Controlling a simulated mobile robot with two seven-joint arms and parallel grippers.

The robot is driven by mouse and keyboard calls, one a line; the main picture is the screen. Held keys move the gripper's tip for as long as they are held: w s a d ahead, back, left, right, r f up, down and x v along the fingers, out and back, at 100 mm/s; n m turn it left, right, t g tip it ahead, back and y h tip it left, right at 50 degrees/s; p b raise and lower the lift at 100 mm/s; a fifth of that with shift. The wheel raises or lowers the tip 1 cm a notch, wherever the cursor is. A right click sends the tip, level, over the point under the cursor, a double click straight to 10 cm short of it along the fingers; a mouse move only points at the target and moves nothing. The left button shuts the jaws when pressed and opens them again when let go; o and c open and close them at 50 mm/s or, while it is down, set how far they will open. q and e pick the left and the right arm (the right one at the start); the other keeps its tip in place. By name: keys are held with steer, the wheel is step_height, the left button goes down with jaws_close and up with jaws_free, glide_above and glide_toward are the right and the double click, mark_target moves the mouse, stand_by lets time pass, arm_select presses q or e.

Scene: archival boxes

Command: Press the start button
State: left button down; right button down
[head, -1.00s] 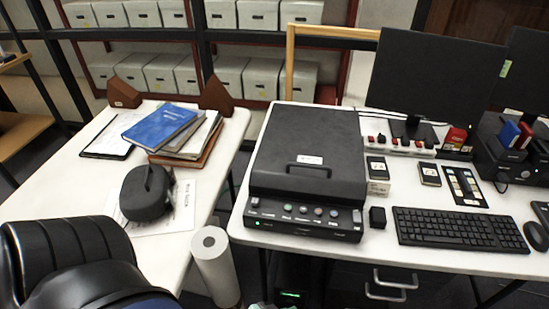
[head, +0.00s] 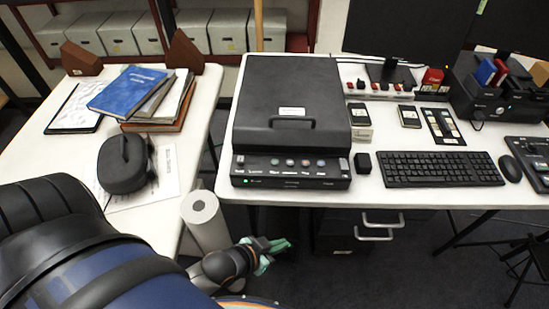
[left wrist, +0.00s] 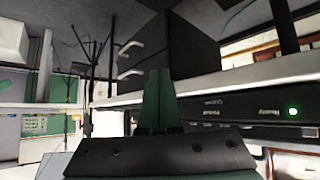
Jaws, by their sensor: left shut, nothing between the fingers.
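A black flatbed scanner (head: 290,105) with a closed lid stands on the white desk. Its sloped front panel (head: 292,170) has a row of small round buttons and labels too small to read, so I cannot tell which button is start. A green light (head: 248,182) glows at the panel's lower left; a lit green light (left wrist: 293,111) also shows in the left wrist view. My left gripper (head: 284,244), with green fingers, is below and in front of the desk edge, apart from the scanner. Its fingers (left wrist: 158,75) are together and empty. My right gripper is out of view.
A white paper roll (head: 205,222) stands beside my left arm between the tables. A keyboard (head: 440,169) and a small black block (head: 363,162) lie right of the scanner. Drawers with metal handles (head: 373,234) are under the desk. The left table holds books (head: 130,92).

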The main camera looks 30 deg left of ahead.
arm_select(q)
steer(key=w+a+r+m+b, duration=0.1)
steer(key=w+a+r, duration=0.1)
steer(key=w+r, duration=0.3)
steer(key=w+a+r+m+y+b, duration=0.1)
steer(key=w+a+r+m, duration=0.1)
steer(key=w+r, duration=0.3)
steer(key=w+a+r+m+b, duration=0.1)
steer(key=w+a+r+m, duration=0.1)
steer(key=w+r, duration=0.3)
steer(key=shift+a+y, duration=0.3)
steer(key=shift+a, duration=0.55)
steer(key=a+r+y, duration=0.2)
steer(key=a+r, duration=0.3)
steer(key=shift+w+a+b, duration=0.2)
steer(key=shift+w+b, duration=0.1)
steer(key=shift+b, duration=0.05)
